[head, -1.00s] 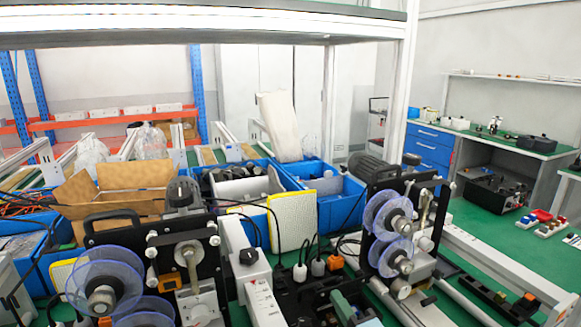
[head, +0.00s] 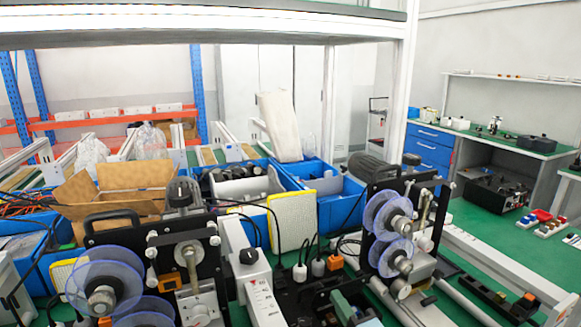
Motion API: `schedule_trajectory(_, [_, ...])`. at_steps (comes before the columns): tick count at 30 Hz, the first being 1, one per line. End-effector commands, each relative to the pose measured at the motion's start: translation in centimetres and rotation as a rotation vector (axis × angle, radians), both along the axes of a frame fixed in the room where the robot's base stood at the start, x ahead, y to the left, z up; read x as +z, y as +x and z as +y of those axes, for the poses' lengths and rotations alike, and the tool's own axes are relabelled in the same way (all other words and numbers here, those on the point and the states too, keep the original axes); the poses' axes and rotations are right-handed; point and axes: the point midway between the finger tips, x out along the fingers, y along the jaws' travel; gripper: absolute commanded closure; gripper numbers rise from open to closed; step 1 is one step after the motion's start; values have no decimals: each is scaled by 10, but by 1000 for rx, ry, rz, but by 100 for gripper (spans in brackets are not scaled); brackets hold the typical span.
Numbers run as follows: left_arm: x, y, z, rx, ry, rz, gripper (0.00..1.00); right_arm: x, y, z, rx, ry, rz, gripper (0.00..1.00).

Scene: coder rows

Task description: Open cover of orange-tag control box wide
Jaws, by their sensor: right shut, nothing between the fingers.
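A long white box with a black knob (head: 249,257) stands between the two coding machines, at the bottom middle of the head view. I cannot make out an orange tag or an open cover on it. Small orange parts show on the left machine (head: 171,282), by the right machine (head: 334,262) and on a dark rail at the lower right (head: 529,297). I cannot tell which of these marks the control box. My right gripper is shut and empty; its fingertips cannot be told apart from the dark machine parts. My left gripper is not in view.
Clear reels (head: 104,285) on the left machine and clear reels (head: 389,228) on the right machine stick out. Blue bins (head: 338,205) and a cardboard box (head: 120,190) stand behind. Cables hang around the white box. A shelf (head: 200,28) crosses overhead. Green bench at right is partly free.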

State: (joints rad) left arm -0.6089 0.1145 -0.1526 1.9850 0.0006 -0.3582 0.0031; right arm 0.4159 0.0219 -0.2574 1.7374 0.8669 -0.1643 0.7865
Motion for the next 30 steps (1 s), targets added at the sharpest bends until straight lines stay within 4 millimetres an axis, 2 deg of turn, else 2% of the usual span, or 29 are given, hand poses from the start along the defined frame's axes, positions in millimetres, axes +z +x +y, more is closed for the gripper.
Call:
schedule_trajectory(26, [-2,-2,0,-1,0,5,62,2,15,6,-1,0,1,100])
schedule_trajectory(30, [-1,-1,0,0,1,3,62,2,12,4,-1,-1,1,100])
